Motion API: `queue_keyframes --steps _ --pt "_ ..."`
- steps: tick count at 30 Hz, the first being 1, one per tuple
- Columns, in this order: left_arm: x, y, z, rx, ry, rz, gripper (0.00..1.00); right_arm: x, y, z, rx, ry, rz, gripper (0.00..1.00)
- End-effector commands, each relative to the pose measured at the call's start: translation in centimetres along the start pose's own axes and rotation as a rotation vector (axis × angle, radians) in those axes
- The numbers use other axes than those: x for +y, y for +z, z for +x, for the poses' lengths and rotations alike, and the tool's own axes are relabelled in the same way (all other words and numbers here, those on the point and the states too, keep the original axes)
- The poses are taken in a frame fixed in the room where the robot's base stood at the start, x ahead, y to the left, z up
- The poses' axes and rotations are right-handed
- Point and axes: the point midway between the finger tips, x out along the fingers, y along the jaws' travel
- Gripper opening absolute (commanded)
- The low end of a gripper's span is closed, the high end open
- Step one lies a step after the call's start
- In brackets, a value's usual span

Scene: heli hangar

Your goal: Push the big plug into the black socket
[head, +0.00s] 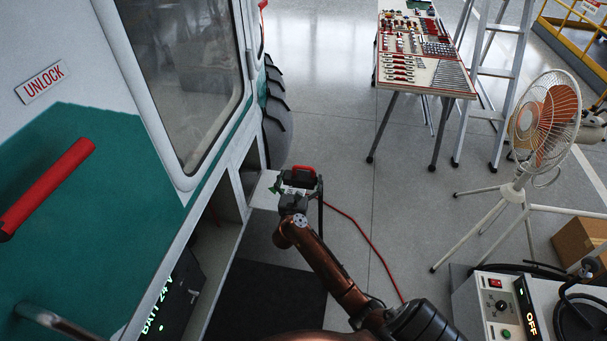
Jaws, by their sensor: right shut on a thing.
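My right gripper (297,184) is in the middle of the head view, at the end of a copper-brown arm coming up from the bottom. It is shut on the big plug (303,170), a dark block with a red top. The plug is held in the air beside the vehicle's open lower bay, apart from it. The gripper hides part of the plug. I cannot clearly make out the black socket. A dark unit (178,303) with green "BATT 24V" lettering sits in the open bay at lower left. My left gripper is not in view.
The white and green vehicle side (70,190) with a red handle (45,188) fills the left. A red cable (365,240) lies on the floor. A fan (545,120), a power unit (500,305) reading "OFF" and a ladder (505,70) stand at right. Floor between is clear.

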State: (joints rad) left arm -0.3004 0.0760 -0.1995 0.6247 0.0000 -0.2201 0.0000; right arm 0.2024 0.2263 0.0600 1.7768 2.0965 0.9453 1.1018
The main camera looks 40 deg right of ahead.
Motion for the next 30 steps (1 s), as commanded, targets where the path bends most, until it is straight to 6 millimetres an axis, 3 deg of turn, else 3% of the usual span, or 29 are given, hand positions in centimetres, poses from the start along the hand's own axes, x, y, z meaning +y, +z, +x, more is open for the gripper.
queue_keyframes --steps 5,17,30 --pt "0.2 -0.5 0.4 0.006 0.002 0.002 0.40 0.5 -0.4 0.5 -0.004 -0.023 -0.001 0.54" --pt "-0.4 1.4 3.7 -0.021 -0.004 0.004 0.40 3.0 -2.2 0.9 0.000 -0.022 0.011 0.54" --pt "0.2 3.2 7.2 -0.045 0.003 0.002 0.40 7.4 -3.9 1.0 0.001 -0.022 0.011 0.54"
